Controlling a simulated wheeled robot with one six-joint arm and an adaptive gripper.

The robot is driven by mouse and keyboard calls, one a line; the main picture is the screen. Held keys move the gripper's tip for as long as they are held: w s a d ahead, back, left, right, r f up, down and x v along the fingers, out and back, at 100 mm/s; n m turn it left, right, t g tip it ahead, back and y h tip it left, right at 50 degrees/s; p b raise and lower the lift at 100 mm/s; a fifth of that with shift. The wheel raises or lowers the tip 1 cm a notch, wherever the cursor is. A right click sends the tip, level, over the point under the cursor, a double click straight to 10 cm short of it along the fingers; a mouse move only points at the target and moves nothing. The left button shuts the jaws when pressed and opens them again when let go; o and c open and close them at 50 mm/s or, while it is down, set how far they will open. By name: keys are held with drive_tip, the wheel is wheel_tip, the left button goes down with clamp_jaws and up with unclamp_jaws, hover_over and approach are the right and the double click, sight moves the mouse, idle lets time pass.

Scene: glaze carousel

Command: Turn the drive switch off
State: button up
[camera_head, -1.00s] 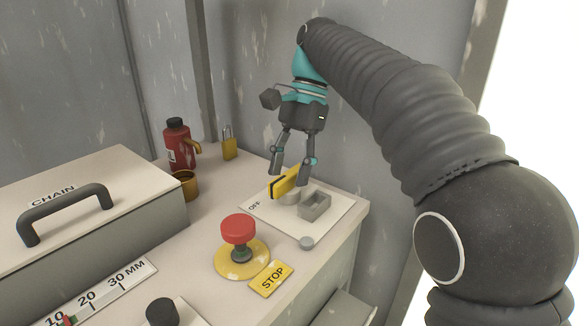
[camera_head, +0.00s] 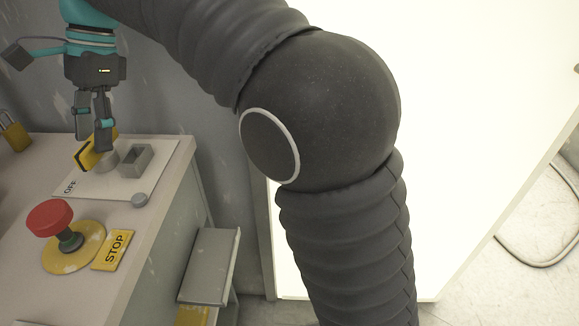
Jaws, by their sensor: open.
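The drive switch has a yellow handle with a black edge (camera_head: 86,158) on a round grey hub (camera_head: 106,160). It sits on a pale plate (camera_head: 157,172) at the left of the head view. The handle's near end lies just beyond the printed OFF label (camera_head: 70,187). My gripper (camera_head: 94,147) points down at the handle, with its two fingers apart. One finger overlaps the handle in the picture and hides part of it. I cannot tell whether the fingers touch it.
A grey open-topped block (camera_head: 136,160) and a small grey knob (camera_head: 140,200) are on the same plate. A red stop button (camera_head: 49,218) on a yellow base stands nearer, beside a STOP label (camera_head: 112,250). A brass padlock (camera_head: 14,133) is at the far left.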

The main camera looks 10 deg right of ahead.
drive_tip(key=m+b, duration=0.1)
drive_tip(key=m+t+b, duration=0.1)
drive_tip(key=m, duration=0.1)
drive_tip(key=shift+f+y, duration=0.3)
drive_tip(key=m+t+b, duration=0.1)
drive_tip(key=m+b, duration=0.2)
drive_tip(key=b, duration=0.2)
drive_tip(key=shift+s+y, duration=0.15)
drive_tip(key=shift+y, duration=0.15)
drive_tip(key=d+p+v, duration=0.1)
drive_tip(key=p+v, duration=0.5)
drive_tip(key=v, duration=0.8)
drive_tip(key=s+d+f+n+t+h+b, duration=0.1)
drive_tip(key=s+d+f+n+t, duration=0.2)
drive_tip(key=d+f, duration=0.7)
drive_tip(key=s+d+f+n+t+h+b, duration=0.1)
drive_tip(key=s+d+f+n, duration=0.4)
drive_tip(key=d+f, duration=0.5)
drive_tip(key=shift+s+d+n+t+h, duration=0.35)
drive_tip(key=shift+d+n+t, duration=0.75)
drive_tip(key=shift+d, duration=0.8)
drive_tip(key=shift+w, duration=0.1)
drive_tip(key=shift+c, duration=0.2)
